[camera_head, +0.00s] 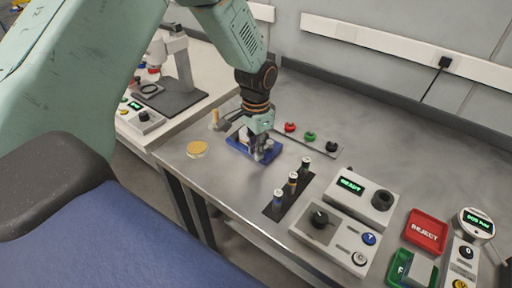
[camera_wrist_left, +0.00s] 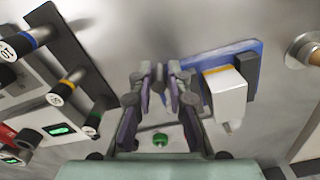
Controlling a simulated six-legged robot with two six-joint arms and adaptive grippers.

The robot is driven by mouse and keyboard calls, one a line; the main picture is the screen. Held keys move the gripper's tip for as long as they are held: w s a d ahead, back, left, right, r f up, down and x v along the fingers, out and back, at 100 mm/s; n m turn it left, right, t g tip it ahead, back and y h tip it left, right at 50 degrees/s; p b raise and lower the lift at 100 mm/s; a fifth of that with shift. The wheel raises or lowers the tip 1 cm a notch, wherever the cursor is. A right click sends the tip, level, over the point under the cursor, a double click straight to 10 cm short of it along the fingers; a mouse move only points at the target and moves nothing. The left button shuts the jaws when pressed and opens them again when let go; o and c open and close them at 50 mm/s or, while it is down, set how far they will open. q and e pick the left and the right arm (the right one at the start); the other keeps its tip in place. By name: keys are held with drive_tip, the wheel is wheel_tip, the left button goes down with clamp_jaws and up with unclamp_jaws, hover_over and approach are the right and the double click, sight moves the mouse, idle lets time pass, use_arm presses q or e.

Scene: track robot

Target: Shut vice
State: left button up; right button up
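The vice shows in the head view as a blue base (camera_head: 237,149) near the far left of the bench, mostly behind my left gripper. In the left wrist view the blue base plate (camera_wrist_left: 252,72) carries a pale grey-white block (camera_wrist_left: 226,92). My left gripper (camera_head: 262,152) points down beside the vice, on its right side in the head view. In the left wrist view the fingers of my left gripper (camera_wrist_left: 160,74) reach close to the blue plate's edge, with a narrow gap between them. I see nothing clearly held. Contact with the vice cannot be told. My right gripper is not in view.
Red, green and black knobs (camera_head: 310,136) lie behind. A yellow disc (camera_head: 197,149) lies left of the vice. A control box (camera_head: 350,190) and a red reject tray (camera_head: 427,230) stand farther right.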

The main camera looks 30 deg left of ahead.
use_arm(q)
drive_tip(key=shift+d+r, duration=0.1)
drive_tip(key=shift+d, duration=0.05)
clamp_jaws()
drive_tip(key=shift+w, duration=0.1)
